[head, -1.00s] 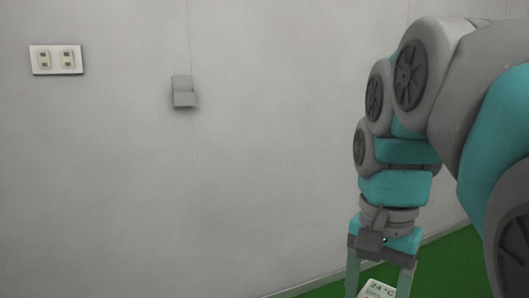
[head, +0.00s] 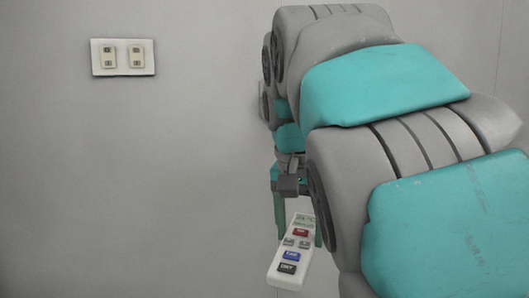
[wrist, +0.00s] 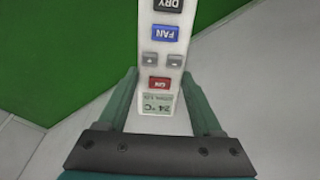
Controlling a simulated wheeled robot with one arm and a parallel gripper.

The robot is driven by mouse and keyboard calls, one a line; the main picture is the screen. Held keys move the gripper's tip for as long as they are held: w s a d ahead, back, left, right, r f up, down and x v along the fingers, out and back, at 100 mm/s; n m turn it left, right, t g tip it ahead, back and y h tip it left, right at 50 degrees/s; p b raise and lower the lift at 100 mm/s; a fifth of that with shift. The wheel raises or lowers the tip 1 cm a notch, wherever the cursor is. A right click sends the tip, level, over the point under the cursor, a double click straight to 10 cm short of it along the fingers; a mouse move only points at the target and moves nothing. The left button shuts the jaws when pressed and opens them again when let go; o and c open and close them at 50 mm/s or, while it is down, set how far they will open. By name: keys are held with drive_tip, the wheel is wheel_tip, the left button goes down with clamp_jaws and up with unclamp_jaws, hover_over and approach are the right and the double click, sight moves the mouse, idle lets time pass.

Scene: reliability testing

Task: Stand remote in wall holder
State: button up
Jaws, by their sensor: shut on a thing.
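The remote (head: 291,254) is white, with a 24 °C display, a red ON button, grey buttons, a blue FAN button and a dark DRY button. My gripper (head: 299,226) is shut on its display end, and the remote hangs tilted with the DRY end lowest. In the wrist view my gripper (wrist: 160,85) has a finger on each side of the remote (wrist: 163,50). The remote is below the holder in the head view.
A switch plate (head: 123,57) with two switches is on the wall (head: 150,180) at upper left.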

drive_tip(key=w+a+r+n+t+y+p, duration=0.15)
drive_tip(key=w+r+n+t, duration=0.45)
drive_tip(key=w+r, duration=0.95)
drive_tip(key=w+d+r+n+t+y, duration=0.1)
drive_tip(key=w+r+t+y, duration=0.1)
drive_tip(key=r, duration=0.8)
drive_tip(key=w+d+r+n+t+y+p, duration=0.1)
drive_tip(key=w+r+t, duration=0.3)
drive_tip(key=r, duration=0.5)
drive_tip(key=shift+d+r+t+y, duration=0.4)
drive_tip(key=shift+d+t+y, duration=0.25)
drive_tip(key=shift+t, duration=0.15)
drive_tip(key=shift+a+p, duration=0.1)
drive_tip(key=shift+p, duration=0.2)
drive_tip(key=shift+a+r, duration=0.15)
drive_tip(key=shift+r, duration=0.05)
drive_tip(key=shift+r, duration=0.2)
